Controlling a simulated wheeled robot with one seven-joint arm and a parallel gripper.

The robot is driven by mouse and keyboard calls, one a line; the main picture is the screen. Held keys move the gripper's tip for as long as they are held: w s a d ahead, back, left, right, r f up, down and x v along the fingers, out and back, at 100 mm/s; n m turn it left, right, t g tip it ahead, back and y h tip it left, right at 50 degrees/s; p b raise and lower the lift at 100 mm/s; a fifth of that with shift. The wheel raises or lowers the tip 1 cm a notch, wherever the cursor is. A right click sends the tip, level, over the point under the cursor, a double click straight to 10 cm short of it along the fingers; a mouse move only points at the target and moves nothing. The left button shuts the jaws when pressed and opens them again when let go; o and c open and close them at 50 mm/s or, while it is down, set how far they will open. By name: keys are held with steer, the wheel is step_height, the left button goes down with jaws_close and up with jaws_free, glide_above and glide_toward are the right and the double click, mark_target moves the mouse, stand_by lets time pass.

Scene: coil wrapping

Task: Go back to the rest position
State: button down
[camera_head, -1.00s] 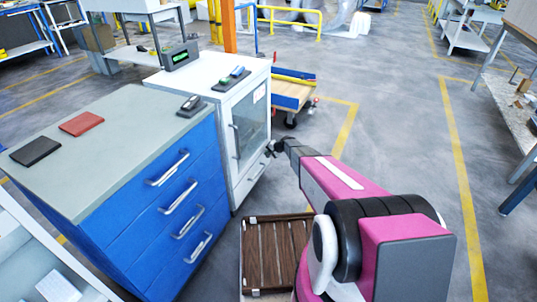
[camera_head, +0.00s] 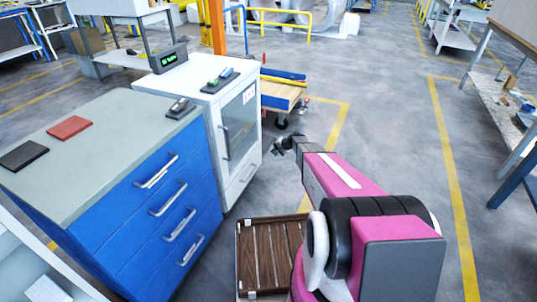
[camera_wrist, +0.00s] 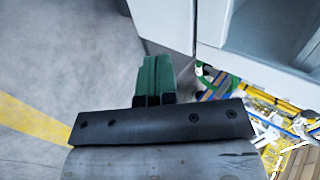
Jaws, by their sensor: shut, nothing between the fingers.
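My gripper (camera_head: 281,146) is at the end of my magenta arm, just right of the white glass-door cabinet (camera_head: 244,182) in the head view. A gap of floor shows between it and the cabinet. In the wrist view its green fingers (camera_wrist: 155,75) lie together, shut, with nothing held.
A blue drawer cabinet (camera_head: 112,207) stands left of the white one, its drawers looking shut. A wooden pallet (camera_head: 270,256) lies on the floor beside my arm. A cart (camera_head: 279,96) is behind the cabinet. A table (camera_head: 508,92) stands at the right. Floor between is clear.

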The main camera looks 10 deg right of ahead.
steer(key=s+d+r+n+g+h, duration=0.1)
steer(key=s+r+n+h, duration=0.1)
steer(key=s+r, duration=0.5)
steer(key=s+d+r+n+g+h, duration=0.1)
steer(key=s+r, duration=0.7)
steer(key=s, duration=1)
steer(key=s+r+n+g+h, duration=0.2)
steer(key=s+r+h, duration=0.3)
steer(key=s, duration=0.8)
step_height(320, 180, up, 3)
steer(key=shift+d+n+g, duration=0.4)
steer(key=shift+n, duration=0.1)
